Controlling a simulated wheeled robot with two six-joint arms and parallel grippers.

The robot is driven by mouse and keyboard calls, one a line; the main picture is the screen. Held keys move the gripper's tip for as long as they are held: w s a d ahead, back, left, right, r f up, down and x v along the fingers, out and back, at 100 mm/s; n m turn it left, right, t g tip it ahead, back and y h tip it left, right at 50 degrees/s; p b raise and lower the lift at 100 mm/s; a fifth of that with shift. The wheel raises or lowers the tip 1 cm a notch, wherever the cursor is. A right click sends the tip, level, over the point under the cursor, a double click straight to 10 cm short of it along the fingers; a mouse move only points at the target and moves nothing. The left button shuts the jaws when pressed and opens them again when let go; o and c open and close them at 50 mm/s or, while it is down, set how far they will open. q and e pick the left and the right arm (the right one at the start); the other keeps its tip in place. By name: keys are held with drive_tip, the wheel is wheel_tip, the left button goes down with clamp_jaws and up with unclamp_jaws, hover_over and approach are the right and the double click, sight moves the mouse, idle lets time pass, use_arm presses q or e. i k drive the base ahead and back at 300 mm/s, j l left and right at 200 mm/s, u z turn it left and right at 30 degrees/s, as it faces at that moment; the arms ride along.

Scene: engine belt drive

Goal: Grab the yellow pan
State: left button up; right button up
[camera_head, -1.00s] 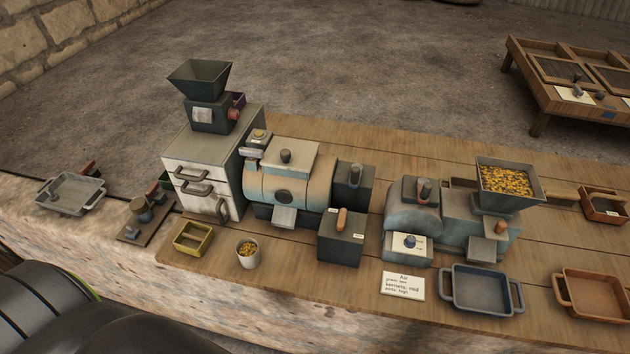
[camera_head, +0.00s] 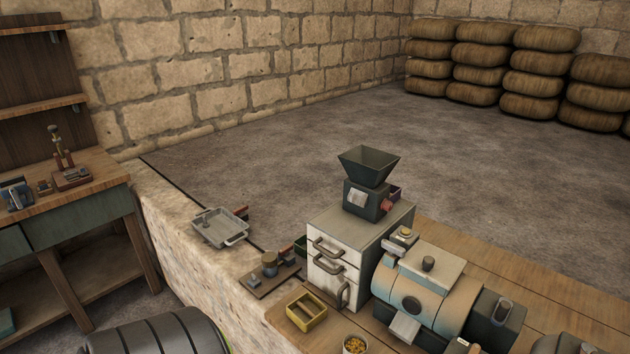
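The yellow pan (camera_head: 318,320) is a small open rectangular tray near the bottom middle of the head view. It sits at the left end of the wooden table top, in front of the white drawer cabinet (camera_head: 326,283). It looks empty.
A cup of yellow kernels (camera_head: 355,345) stands right of the pan. A grey tray (camera_head: 221,229) and a small brown stand (camera_head: 270,276) lie on the stone ledge to the left. A hopper machine (camera_head: 368,180) tops the cabinet. A wooden workbench (camera_head: 75,213) stands far left.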

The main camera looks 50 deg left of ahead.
sight(306, 311)
drive_tip(key=u, duration=1.75)
